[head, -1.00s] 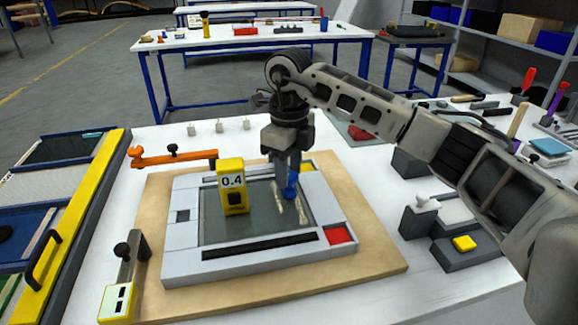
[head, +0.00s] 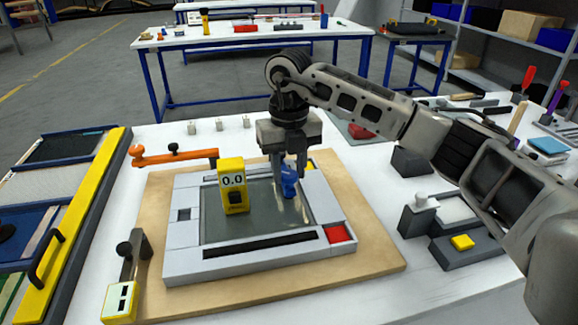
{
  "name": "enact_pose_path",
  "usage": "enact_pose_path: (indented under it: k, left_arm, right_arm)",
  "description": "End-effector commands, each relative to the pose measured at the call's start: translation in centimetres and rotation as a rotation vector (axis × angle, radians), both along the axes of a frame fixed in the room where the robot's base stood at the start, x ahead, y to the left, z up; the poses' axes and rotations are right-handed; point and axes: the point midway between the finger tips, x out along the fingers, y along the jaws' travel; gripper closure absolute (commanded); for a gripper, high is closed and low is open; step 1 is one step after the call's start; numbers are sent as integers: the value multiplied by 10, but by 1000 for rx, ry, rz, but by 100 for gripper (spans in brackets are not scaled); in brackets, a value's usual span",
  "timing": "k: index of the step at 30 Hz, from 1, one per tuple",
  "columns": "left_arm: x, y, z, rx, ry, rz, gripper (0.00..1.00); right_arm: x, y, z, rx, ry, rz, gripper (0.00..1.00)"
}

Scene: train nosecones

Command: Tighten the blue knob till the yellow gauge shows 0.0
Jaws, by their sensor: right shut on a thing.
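The yellow gauge (head: 233,186) stands on the grey glass panel of a light grey frame (head: 182,265), and its display reads 0.0. The blue knob (head: 289,182) is on the same panel, to the right of the gauge. My right gripper (head: 289,170) points down over the knob, with its fingers on it, shut on the blue knob. The fingers partly hide the knob's top. My left gripper is not in view.
The frame lies on a wooden board (head: 380,262) on a white table. An orange clamp arm (head: 175,156) reaches in at the left. A yellow-tipped lever tool (head: 122,295) stands front left. Grey fixtures (head: 465,250), one with a yellow button, stand at the right.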

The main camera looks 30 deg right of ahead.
Motion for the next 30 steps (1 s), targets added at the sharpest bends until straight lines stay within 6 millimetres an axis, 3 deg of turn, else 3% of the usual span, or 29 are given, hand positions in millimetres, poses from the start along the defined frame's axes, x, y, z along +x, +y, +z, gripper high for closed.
enact_pose_path:
  k: [15, 16, 18, 30]
  left_arm:
    - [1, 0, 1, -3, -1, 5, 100]
    - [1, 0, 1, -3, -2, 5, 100]
    - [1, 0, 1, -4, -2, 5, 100]
    - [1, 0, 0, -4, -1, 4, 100]
  right_arm:
    - [0, 0, 0, 0, -1, -20, 89]
    - [0, 0, 0, 0, -1, -20, 61]
    - [0, 0, 0, 0, -1, -20, 44]
    - [1, 0, 8, 1, -3, -19, 44]
